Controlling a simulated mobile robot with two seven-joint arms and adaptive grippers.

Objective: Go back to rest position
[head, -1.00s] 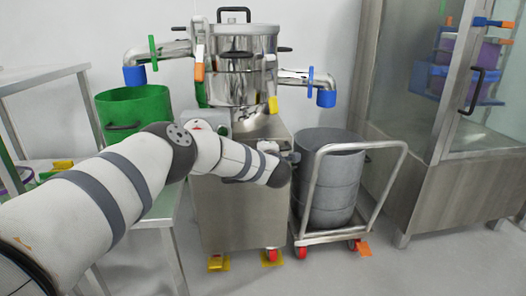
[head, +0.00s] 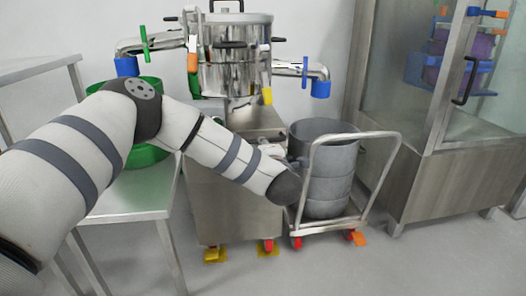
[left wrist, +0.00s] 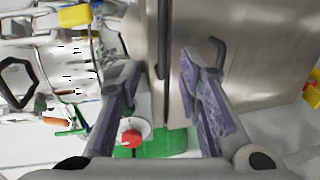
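My left arm comes in from the left in the head view, its elbow raised in front of the green bin (head: 152,154) and its forearm slanting down to the right, ending before the grey drum. Steel panels with a dark handle (left wrist: 218,50) lie beyond the fingers. My right gripper is in neither view.
A steel sieving machine (head: 233,62) with coloured clamps stands at the back on a steel cabinet (head: 222,210). The grey drum (head: 330,175) stands on a wheeled trolley (head: 388,165) beside it. A glass-fronted cabinet (head: 440,185) is at right, a steel table (head: 140,200) at left. The front floor is clear.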

